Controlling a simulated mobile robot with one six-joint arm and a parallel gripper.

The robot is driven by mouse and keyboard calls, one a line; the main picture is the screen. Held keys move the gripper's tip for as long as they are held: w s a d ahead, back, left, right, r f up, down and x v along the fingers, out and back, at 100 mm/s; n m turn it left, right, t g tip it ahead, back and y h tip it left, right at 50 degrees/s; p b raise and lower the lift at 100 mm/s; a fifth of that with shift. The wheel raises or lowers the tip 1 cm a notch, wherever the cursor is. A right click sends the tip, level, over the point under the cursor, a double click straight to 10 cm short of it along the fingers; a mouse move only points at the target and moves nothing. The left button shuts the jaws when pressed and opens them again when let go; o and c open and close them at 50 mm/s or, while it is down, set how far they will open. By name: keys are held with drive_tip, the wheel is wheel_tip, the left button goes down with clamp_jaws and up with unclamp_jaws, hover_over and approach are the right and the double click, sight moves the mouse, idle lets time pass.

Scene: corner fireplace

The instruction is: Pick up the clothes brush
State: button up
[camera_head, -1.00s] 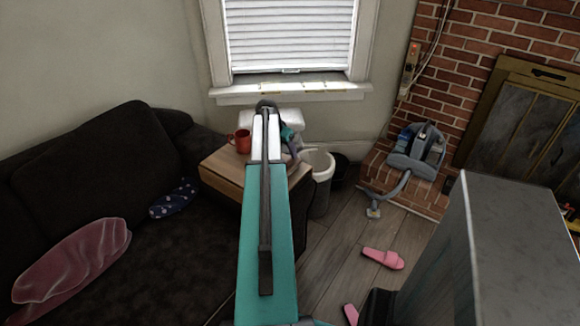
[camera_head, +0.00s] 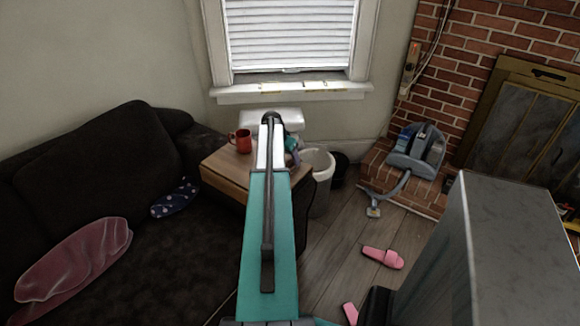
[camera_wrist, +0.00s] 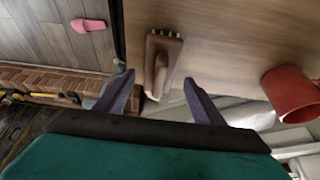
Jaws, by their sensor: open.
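The clothes brush (camera_wrist: 161,64) is brown and lies on the wooden side table (camera_wrist: 225,28) in the wrist view. Its broad head is toward the top of that picture, with a row of pale tufts along the edge, and its handle points down toward my gripper. My gripper (camera_wrist: 155,82) is open, and the brush shows between its two purple fingers. I cannot tell how far above the table the fingers are. In the head view my arm hides the brush, and part of my gripper (camera_head: 291,143) shows beyond the arm, over the table (camera_head: 228,172).
A red mug (camera_head: 241,140) stands on the table left of my arm; it also shows at the right of the wrist view (camera_wrist: 290,92). A white bin (camera_head: 320,182) stands right of the table. A dark sofa (camera_head: 90,195) is at left. Pink slippers (camera_head: 382,257) lie on the floor.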

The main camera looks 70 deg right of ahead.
sight(289, 158)
drive_tip(key=shift+p+x, duration=0.7)
drive_tip(key=shift+x, duration=1.7)
drive_tip(key=c, duration=1.2)
drive_tip(key=shift+r, duration=0.1)
drive_tip(key=shift+r+b, duration=0.4)
drive_tip(key=shift+r, duration=0.4)
drive_tip(key=shift+b+v, duration=0.3)
drive_tip(key=shift+v, duration=0.55)
drive_tip(key=s+a+b, duration=0.1)
drive_tip(key=a, duration=0.4)
drive_tip(key=s+a+r+b, duration=0.1)
drive_tip(key=a, duration=0.4)
drive_tip(key=s+a+b, duration=0.1)
drive_tip(key=a, duration=0.4)
drive_tip(key=shift+s+r, duration=0.3)
drive_tip(key=shift+s, duration=0.05)
